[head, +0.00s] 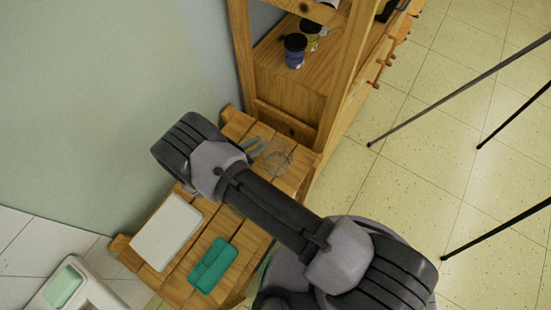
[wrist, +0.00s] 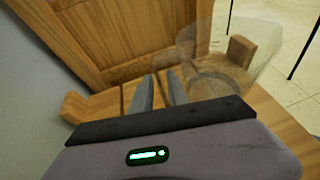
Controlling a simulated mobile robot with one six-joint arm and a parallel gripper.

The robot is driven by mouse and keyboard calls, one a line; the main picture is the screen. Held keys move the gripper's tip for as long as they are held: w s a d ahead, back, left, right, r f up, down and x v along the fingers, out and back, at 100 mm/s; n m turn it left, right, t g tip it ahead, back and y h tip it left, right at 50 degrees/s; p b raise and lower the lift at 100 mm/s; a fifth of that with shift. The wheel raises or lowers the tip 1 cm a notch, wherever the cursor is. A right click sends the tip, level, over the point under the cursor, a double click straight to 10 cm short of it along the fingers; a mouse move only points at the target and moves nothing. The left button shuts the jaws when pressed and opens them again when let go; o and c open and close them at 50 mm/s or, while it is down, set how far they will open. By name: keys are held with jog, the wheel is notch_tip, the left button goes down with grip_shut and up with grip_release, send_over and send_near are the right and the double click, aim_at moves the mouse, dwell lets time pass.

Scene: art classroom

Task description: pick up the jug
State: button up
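The jug (head: 277,159) is clear, see-through glass and stands on a slatted wooden bench (head: 187,262). In the wrist view the jug (wrist: 214,64) is at upper right, its outline faint against the wood. My gripper (head: 258,147) is just left of the jug in the head view. In the wrist view its two grey fingers (wrist: 160,88) point away from the camera with a narrow gap between them. No jug shows between the fingers; the jug is to their right. Whether a finger touches its side I cannot tell.
A white tray (head: 166,232) and a green tray (head: 213,265) lie on the bench. A wooden shelf with several jars (head: 295,50) stands behind it. A wall is on the left. Thin dark stand legs (head: 455,95) are on the tiled floor at right.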

jog(key=shift+w+d+f, duration=0.2)
jog(key=shift+w+d, duration=0.2)
jog(key=shift+w, duration=0.05)
grip_shut()
dwell(1.1)
